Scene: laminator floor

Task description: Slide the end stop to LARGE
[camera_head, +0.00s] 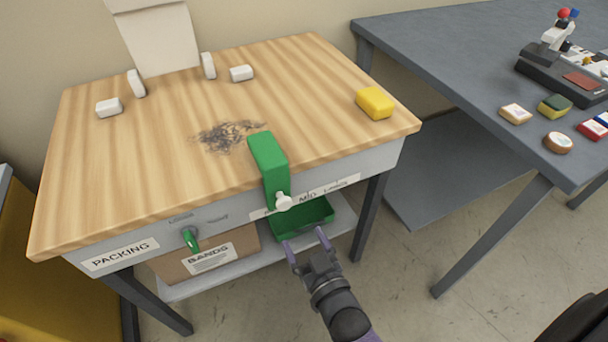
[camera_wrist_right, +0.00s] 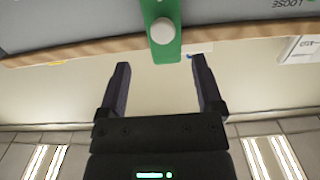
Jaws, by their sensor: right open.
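The green end stop (camera_head: 268,155) hooks over the front edge of the wooden packing table, with a white knob (camera_head: 284,202) on its front face. A white label strip (camera_head: 335,187) runs along the table front; the stop covers part of it, and the readable letters lie to the stop's right. My right gripper (camera_head: 305,238) is open and empty, below and in front of the knob. In the right wrist view, the end stop (camera_wrist_right: 161,50) and knob (camera_wrist_right: 162,31) show beyond the two spread fingertips (camera_wrist_right: 160,63), roughly centred between them. My left gripper is out of view.
A green tray (camera_head: 318,214) sits under the table edge behind my right gripper. A green handle (camera_head: 190,239) hangs at the front left. A yellow block (camera_head: 375,102), dark scraps (camera_head: 228,135) and several white blocks lie on the tabletop. A grey table (camera_head: 450,50) stands right.

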